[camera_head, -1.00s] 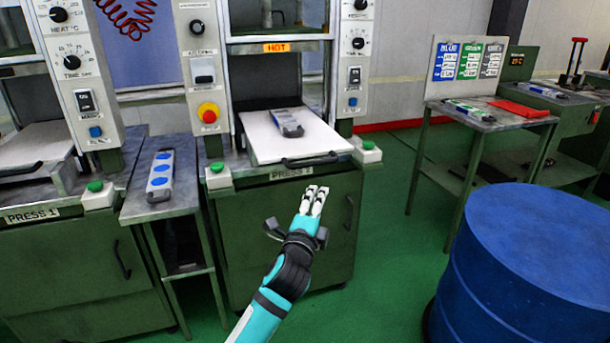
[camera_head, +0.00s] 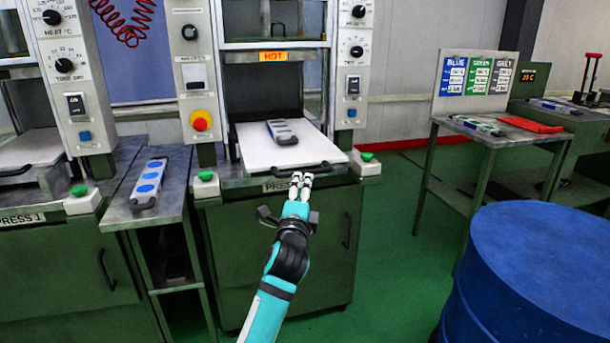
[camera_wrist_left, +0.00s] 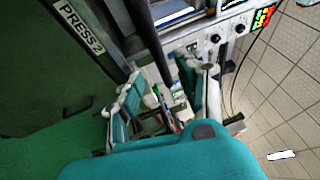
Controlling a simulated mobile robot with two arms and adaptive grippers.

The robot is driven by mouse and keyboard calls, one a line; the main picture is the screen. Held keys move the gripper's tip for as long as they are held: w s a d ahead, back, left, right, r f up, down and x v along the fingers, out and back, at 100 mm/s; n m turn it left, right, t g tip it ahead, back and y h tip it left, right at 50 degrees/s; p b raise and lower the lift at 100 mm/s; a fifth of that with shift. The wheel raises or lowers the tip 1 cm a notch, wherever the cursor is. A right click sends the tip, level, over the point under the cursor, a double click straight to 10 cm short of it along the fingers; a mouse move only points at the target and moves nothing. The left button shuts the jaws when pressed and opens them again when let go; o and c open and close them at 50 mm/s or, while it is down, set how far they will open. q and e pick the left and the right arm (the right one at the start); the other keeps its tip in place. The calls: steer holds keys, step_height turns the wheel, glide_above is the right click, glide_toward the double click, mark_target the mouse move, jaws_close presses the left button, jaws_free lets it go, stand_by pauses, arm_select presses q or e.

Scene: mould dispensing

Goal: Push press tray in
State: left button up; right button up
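The press tray (camera_head: 262,152) is a pale flat plate sticking out of the front of Press 2, below the HOT label. A black bar handle (camera_head: 306,168) runs along its front edge. The tray is not clearly seen in that view. My right gripper is not in view.
Green-topped buttons (camera_head: 205,176) flank the tray. A side table with a blue-marked mould (camera_head: 149,184) stands left, between the presses. A blue drum (camera_head: 525,270) is at lower right. A table with another mould (camera_head: 478,125) and a red item stands behind it. Green floor is open between.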

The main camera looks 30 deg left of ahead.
arm_select(q)
steer(key=x, duration=0.6)
steer(key=shift+w+a+r+b, duration=0.1)
steer(key=shift+w+a+b, duration=0.05)
steer(key=shift+w+b, duration=0.2)
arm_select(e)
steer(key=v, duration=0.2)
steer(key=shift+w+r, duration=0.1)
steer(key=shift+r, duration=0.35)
arm_select(q)
jaws_close()
